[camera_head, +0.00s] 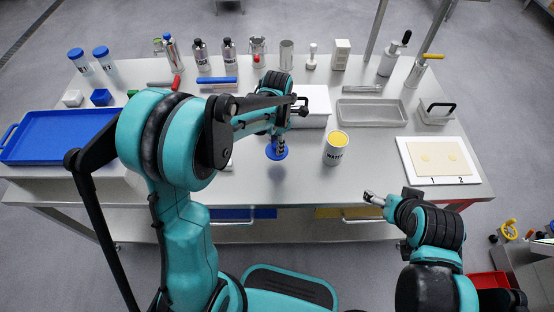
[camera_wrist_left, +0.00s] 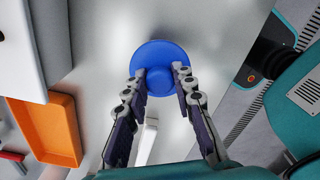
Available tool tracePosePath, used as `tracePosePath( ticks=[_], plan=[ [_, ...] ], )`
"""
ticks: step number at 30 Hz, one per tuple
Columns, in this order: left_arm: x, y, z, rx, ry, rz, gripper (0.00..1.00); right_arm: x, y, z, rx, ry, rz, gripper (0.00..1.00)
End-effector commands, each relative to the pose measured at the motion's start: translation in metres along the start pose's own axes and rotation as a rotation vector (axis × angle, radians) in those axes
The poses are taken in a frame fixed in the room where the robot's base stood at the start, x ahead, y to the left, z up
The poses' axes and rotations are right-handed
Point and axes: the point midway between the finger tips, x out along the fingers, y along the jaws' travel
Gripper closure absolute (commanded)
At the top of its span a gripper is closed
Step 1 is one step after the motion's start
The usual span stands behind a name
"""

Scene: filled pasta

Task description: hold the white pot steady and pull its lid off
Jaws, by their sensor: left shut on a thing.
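A white pot marked WATER (camera_head: 334,156) stands upright on the table, with a yellow round top. To its left, my left gripper (camera_head: 278,140) points down, shut on the raised middle of a blue round lid-like piece (camera_head: 277,153). The blue piece (camera_wrist_left: 160,55) shows from above between the fingers in the left wrist view; what lies under it is hidden. The left gripper is apart from the white pot. My right gripper (camera_head: 373,199) hangs off the table's front edge, below and right of the white pot, touching nothing; its opening is unclear.
Two white jars with blue lids (camera_head: 101,52) stand at the back left. A blue tray (camera_head: 60,115) lies at the left, a grey metal tray (camera_head: 372,113) and a white board (camera_head: 466,180) at the right. Bottles line the back. The table's front middle is clear.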

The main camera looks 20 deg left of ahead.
Motion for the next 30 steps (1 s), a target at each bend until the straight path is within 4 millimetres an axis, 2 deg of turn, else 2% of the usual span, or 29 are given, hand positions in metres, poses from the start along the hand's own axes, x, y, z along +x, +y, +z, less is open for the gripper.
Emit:
tracePosePath(
  ticks=[1,3,8,15,27,28,30],
  plan=[
    [0.015,0.001,0.001,0.001,0.0,0.0,1.0,0.007,0.0,0.005,0.0,0.0,0.0,0.18],
    [0.025,0.0,0.0,0.002,0.0,0.0,1.0,0.01,0.0,0.007,0.0,0.0,0.0,0.18],
    [0.037,0.0,0.0,0.003,0.0,0.0,1.0,0.013,0.0,0.01,0.0,0.0,0.0,0.18],
    [0.07,0.001,0.001,0.003,0.0,0.0,1.0,0.025,0.0,0.018,0.0,0.0,0.0,0.18],
    [0.075,0.0,0.0,0.004,0.0,0.0,1.0,0.027,0.0,0.02,0.0,0.0,0.0,0.18],
    [0.073,0.0,0.0,0.004,0.0,0.0,0.67,0.027,0.0,0.019,0.0,0.0,0.0,0.18],
    [0.073,0.0,0.0,0.004,0.0,0.0,0.54,0.026,0.0,0.019,0.0,0.0,0.0,0.18]
  ],
)
